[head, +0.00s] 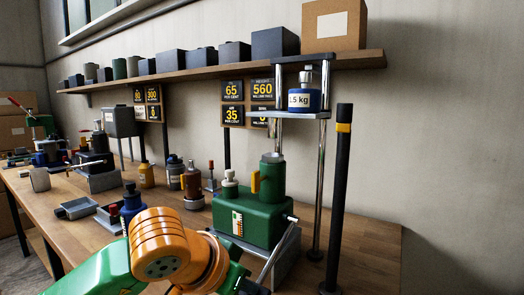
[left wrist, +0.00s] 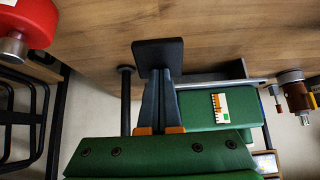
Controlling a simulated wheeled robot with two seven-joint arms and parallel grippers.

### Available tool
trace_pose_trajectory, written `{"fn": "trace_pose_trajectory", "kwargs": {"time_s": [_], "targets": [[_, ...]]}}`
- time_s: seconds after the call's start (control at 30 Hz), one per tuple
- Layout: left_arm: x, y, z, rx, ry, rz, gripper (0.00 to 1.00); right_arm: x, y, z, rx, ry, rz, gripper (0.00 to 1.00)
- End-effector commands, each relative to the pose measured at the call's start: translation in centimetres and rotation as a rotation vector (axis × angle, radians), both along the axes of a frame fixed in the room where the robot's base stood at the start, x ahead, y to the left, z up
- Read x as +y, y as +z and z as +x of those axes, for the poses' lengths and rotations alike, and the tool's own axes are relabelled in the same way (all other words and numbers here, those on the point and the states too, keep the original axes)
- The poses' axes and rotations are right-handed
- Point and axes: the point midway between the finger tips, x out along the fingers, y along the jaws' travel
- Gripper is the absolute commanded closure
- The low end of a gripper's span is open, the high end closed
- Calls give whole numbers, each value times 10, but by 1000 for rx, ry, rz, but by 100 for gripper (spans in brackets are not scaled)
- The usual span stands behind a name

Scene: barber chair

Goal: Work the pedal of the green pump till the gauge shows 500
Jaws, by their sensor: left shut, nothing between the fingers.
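The green pump (head: 252,215) stands on the bench right of centre in the head view, with a green cylinder on top. It also shows in the left wrist view (left wrist: 195,108). A white strip with coloured marks (head: 238,223) is on its side; its reading is too small to tell. A silver lever (head: 272,262) slopes down from the pump's right side toward my left gripper. In the left wrist view my left gripper (left wrist: 160,72) is shut, with a flat dark pad (left wrist: 158,52) at its tips. I cannot tell whether the pad is the pedal. My orange wrist hides part of the bench.
A blue weight (head: 304,101) marked with kg sits on a plate between silver posts above the pump. A black post (head: 339,190) with a yellow band stands to the right. Bottles and small tools crowd the bench to the left. The bench's right end (head: 365,255) is clear.

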Motion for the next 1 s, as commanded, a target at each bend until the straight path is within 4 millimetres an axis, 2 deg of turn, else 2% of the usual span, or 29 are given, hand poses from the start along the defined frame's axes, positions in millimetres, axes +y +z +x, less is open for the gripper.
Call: {"fn": "trace_pose_trajectory", "kwargs": {"time_s": [0.07, 0.47, 1.0], "targets": [[0, -9, 0, 6, 0, 5, 100, 0, -5, 0, 0, 0, 0, 50], [0, -11, 0, 12, -1, 9, 100, 0, -5, 0, 0, 0, -1, 50], [-6, -31, 6, 15, -3, 10, 100, -1, -16, 0, 0, 0, -1, 50]]}}
